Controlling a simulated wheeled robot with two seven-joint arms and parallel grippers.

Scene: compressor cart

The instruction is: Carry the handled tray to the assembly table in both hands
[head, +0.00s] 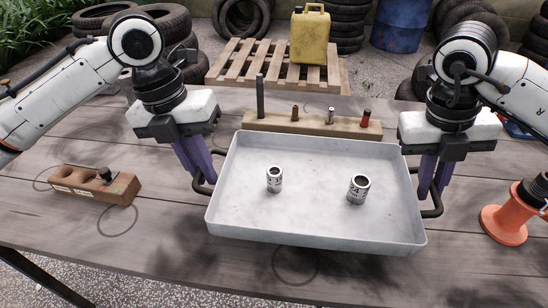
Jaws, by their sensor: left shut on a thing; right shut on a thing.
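The handled tray (318,229) is a pale grey, shallow rectangular tray in the middle of the head view, with a dark handle at each short side. Two metal sockets stand upright in it, a smaller one (274,180) left of centre and a larger one (359,189) on the right. My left gripper (205,180) has its purple fingers shut on the left handle. My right gripper (430,188) is shut on the right handle. The tray is over the wooden table (150,240); I cannot tell whether it touches the tabletop.
A wooden block (260,122) with several upright pieces stands behind the tray. A smaller holed block (85,186) lies at left. An orange reel-like object (503,222) stands at right. Beyond the table are a pallet (235,62), a yellow canister (310,38), tyres and a blue barrel (401,24).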

